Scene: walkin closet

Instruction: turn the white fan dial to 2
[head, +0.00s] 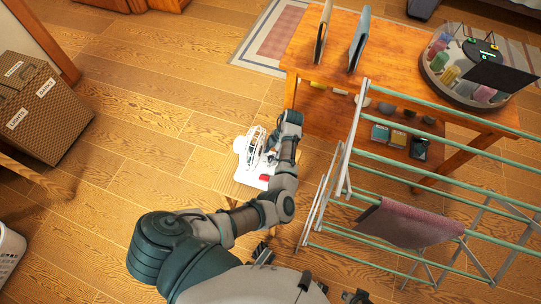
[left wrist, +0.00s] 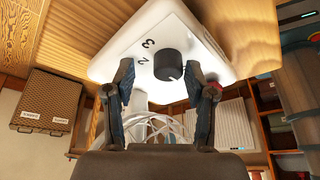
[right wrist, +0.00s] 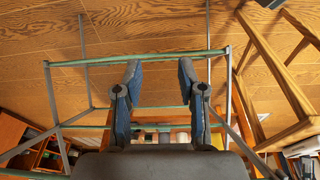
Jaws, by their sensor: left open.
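The white fan (head: 241,147) stands on a small wooden stool (head: 228,187) left of the drying rack in the head view. The left wrist view shows its white base (left wrist: 125,52) close up, with a round black dial (left wrist: 168,65) and the numbers 3 and 2 beside it. My left gripper (left wrist: 160,78) is open, one finger on each side of the dial, with visible gaps; whether a tip touches the base is unclear. The dial's setting cannot be read clearly. My right gripper (right wrist: 159,66) is open and empty before a rack.
The drying rack (head: 430,154) with a purple cloth (head: 408,224) stands close on the right. A wooden table (head: 398,75) stands behind it. A lidded wicker box (head: 45,115) is at the left. Floor between box and stool is clear.

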